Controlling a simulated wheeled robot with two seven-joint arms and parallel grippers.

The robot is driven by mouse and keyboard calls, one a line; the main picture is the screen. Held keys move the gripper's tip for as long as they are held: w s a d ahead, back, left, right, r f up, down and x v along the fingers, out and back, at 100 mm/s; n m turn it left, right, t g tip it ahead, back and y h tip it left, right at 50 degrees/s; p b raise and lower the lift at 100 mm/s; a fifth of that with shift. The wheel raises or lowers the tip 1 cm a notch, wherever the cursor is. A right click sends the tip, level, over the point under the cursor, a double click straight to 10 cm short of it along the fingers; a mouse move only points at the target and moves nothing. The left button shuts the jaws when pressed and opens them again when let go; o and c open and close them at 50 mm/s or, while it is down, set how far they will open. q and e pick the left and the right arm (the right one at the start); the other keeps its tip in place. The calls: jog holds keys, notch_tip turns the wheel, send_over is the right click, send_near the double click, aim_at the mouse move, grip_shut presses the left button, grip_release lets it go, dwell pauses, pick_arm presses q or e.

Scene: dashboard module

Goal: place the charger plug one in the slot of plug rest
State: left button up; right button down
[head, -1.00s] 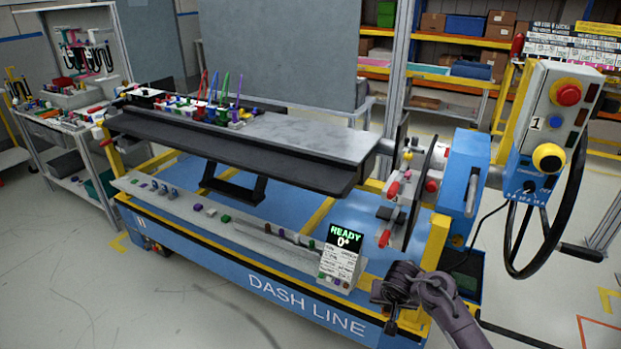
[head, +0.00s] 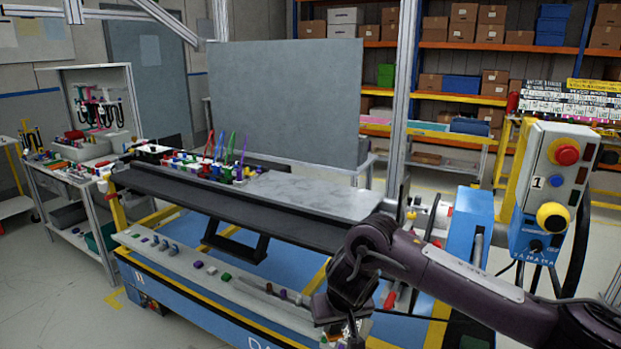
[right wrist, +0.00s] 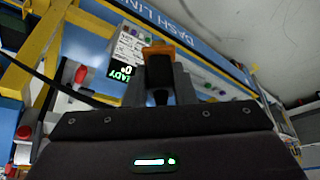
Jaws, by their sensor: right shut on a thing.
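My right gripper (right wrist: 160,85) is shut on a small orange and dark piece (right wrist: 163,56), seen between its grey fingers in the right wrist view; it looks like the charger plug, but I cannot read a label on it. In the head view the right gripper (head: 342,335) hangs at the bottom edge, in front of the bench's front ledge (head: 222,287); its fingertips and the held piece are not clear there. Small coloured parts stand along that ledge. I cannot tell which part is the plug rest or its slot. My left gripper is not in view.
A long dark dashboard beam (head: 215,203) lies across the blue bench. Coloured connectors (head: 205,165) stand behind it. A control box with red and yellow buttons (head: 556,185) is at the right. The small READY display (right wrist: 122,72) shows in the right wrist view.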

aim_at(339, 331)
jog(key=s, duration=0.1)
jog(key=s+r, duration=0.1)
jog(key=s, duration=0.1)
jog(key=shift+s+d+r+n, duration=0.2)
jog(key=shift+s+n, duration=0.1)
jog(key=s+d+m, duration=0.1)
jog(key=s+d, duration=0.3)
jog(key=d, duration=0.3)
jog(key=s+d+r+m+h, duration=0.1)
jog(key=s+d+m, duration=0.1)
jog(key=s+d, duration=0.2)
jog(key=d, duration=0.2)
jog(key=shift+s+d, duration=0.35)
jog(key=shift+s, duration=0.05)
jog(key=shift+r, duration=0.1)
